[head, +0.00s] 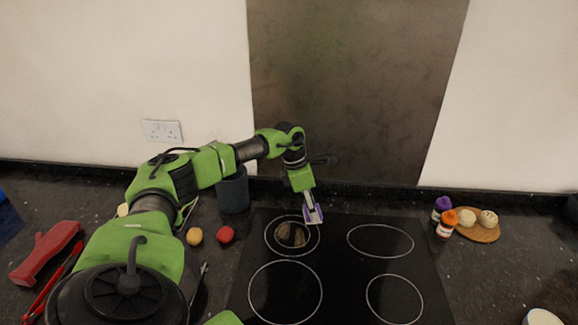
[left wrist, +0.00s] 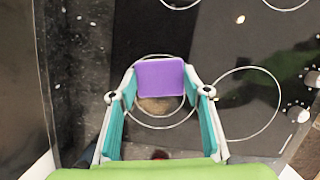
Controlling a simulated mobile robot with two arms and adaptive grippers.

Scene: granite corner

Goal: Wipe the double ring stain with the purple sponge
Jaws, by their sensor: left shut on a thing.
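The purple sponge (head: 317,216) is held in my left gripper (head: 311,208), at the right edge of the back-left burner ring on the black hob. In the left wrist view the sponge (left wrist: 160,77) sits between the fingertips of the gripper (left wrist: 161,93), its flat face showing. The brown stain (head: 290,235) lies inside that burner ring, just left of the sponge. In the left wrist view the stain (left wrist: 158,106) shows beside the sponge, which partly covers it. I cannot tell whether the sponge touches the hob. The right gripper is out of view.
The hob (head: 335,270) has several ring-marked burners and is otherwise clear. A dark canister (head: 233,190), a yellow fruit (head: 194,236) and a red fruit (head: 225,234) stand left of it. Two small bottles (head: 444,223) and a wooden board (head: 478,233) are at the right.

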